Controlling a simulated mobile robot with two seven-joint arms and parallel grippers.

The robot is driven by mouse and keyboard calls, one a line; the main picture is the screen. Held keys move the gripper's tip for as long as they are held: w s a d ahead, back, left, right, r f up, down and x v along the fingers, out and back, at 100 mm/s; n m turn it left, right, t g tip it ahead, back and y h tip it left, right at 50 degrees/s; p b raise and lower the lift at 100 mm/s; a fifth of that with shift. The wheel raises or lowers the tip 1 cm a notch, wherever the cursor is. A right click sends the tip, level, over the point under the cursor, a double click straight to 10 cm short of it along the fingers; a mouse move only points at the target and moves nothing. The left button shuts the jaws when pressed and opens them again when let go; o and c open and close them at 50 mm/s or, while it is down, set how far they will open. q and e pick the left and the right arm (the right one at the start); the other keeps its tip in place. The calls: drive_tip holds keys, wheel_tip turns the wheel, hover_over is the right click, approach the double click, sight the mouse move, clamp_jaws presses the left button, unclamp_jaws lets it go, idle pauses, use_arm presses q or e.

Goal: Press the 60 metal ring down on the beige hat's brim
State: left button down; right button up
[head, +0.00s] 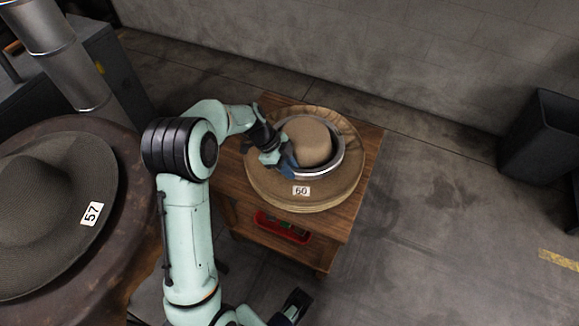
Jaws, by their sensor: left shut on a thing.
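The beige hat (313,138) lies crown up on a small wooden table, with a wide brim (345,187). The metal ring (322,174) is around its crown, close over the brim; I cannot tell whether it touches all round. A white label "60" (301,190) shows at the front, below the ring. My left gripper (284,160) is shut on the ring's left side, and its fingers hide that part. What looks like my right gripper (294,305) is low in the picture, away from the hat; its jaws are unclear.
The wooden table (368,150) has a red tray (283,228) on a lower level. A dark hat (45,200) labelled "57" lies on a round brown surface (135,265) at left. A black bin (541,137) stands at right. The floor right of the table is clear.

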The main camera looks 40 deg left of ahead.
use_arm(q)
drive_tip(key=shift+f+b, duration=0.8)
drive_tip(key=shift+b, duration=0.05)
idle(1.4)
drive_tip(key=shift+s+f, duration=0.15)
idle(2.3)
idle(2.2)
